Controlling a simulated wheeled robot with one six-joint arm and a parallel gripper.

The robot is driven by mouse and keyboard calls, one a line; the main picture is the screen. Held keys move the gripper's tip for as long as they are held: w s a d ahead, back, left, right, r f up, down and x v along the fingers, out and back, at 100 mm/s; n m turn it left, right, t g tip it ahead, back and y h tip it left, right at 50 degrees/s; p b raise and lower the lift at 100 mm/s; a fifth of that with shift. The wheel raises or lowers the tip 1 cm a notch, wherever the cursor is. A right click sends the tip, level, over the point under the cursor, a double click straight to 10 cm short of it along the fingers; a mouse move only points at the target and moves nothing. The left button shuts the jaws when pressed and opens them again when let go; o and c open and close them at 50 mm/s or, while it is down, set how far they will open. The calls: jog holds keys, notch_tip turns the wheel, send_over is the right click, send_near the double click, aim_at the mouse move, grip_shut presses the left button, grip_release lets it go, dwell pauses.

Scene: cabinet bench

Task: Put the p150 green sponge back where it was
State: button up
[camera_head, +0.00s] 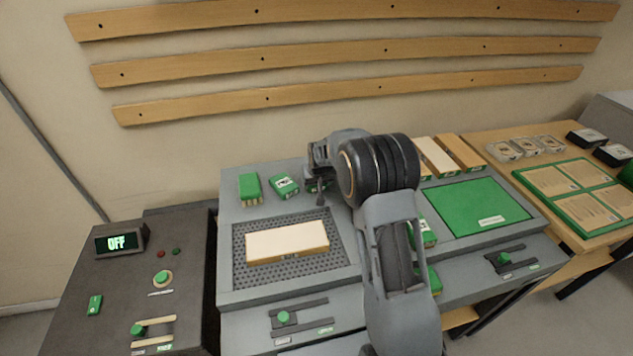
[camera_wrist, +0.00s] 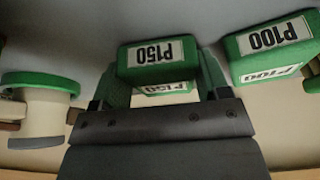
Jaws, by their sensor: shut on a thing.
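The p150 green sponge (camera_wrist: 145,54) is a green block with a white P150 label, seen between my gripper's fingers in the wrist view. My gripper (camera_wrist: 158,72) is shut on it. In the head view my gripper (camera_head: 318,178) is at the back of the grey bench, and only a bit of green shows below it, mostly hidden by the gripper. A similar green P100 sponge (camera_wrist: 270,38) is right beside it in the wrist view, apart from the fingers. It is likely the labelled green block (camera_head: 285,186) left of my gripper in the head view.
A green brush-like block (camera_head: 250,187) stands at the bench's back left. A pale wooden block (camera_head: 287,242) lies on a perforated dark mat (camera_head: 245,279). Wooden boards (camera_head: 434,157) and a green mat (camera_head: 475,208) are right of my arm.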

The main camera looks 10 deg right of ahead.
jog(key=shift+f, duration=0.15)
jog(key=o, duration=0.6)
